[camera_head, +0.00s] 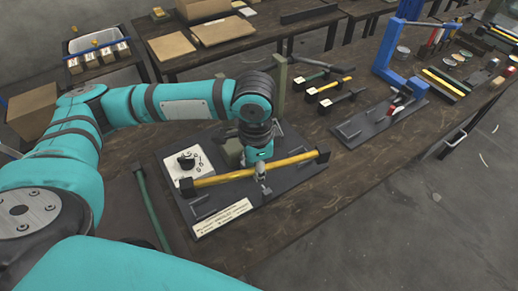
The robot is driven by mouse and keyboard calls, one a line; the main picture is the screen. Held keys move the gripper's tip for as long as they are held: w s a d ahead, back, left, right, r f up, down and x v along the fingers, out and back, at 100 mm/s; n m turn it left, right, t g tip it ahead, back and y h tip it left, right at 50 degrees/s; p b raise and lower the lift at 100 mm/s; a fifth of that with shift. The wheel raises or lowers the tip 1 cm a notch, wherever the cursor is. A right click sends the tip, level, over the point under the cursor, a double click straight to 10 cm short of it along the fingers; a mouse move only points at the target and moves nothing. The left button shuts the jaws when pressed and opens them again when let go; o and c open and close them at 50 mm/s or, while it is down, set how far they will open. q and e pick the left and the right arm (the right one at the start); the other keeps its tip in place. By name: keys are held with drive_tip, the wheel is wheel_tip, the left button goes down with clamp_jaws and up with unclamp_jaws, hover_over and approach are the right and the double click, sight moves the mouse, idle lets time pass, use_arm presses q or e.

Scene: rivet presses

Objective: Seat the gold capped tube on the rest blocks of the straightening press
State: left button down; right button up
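The gold capped tube (291,160) lies crosswise over the dark base plate of the straightening press (222,205), with a dark block-like cap at each end. Its right cap reaches past the plate's right edge. My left gripper (262,179) comes down over the middle of the tube, with a grey finger showing in front of it; it appears shut on the tube. The rest blocks cannot be picked out clearly, and I cannot tell whether the tube touches them. A white dial panel (188,165) and a lettered label strip (222,217) are on the press. My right gripper is not in view.
A green rod (150,208) lies left of the press. Several capped rods (330,88) lie behind it. A blue press (403,75) stands to the right. Bare tabletop (365,165) lies right of the plate, and boards (222,31) lie on a back table.

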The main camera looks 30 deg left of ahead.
use_arm(q)
drive_tip(key=m, duration=0.2)
drive_tip(key=m+p, duration=0.1)
drive_tip(key=m, duration=0.2)
drive_tip(key=shift+w+a+r, duration=0.15)
drive_tip(key=shift+w+r, duration=0.05)
drive_tip(key=w+a+f+m+p, duration=0.1)
drive_tip(key=m+p, duration=0.1)
drive_tip(key=m, duration=0.7)
drive_tip(key=w+f+m+p, duration=0.1)
drive_tip(key=m+p, duration=0.2)
drive_tip(key=m, duration=0.6)
drive_tip(key=w+a+m+p, duration=0.1)
drive_tip(key=w+m+p, duration=0.1)
drive_tip(key=m, duration=0.8)
drive_tip(key=shift+a+f+y+p, duration=0.3)
drive_tip(key=shift+f+p, duration=0.1)
drive_tip(key=shift+p, duration=0.05)
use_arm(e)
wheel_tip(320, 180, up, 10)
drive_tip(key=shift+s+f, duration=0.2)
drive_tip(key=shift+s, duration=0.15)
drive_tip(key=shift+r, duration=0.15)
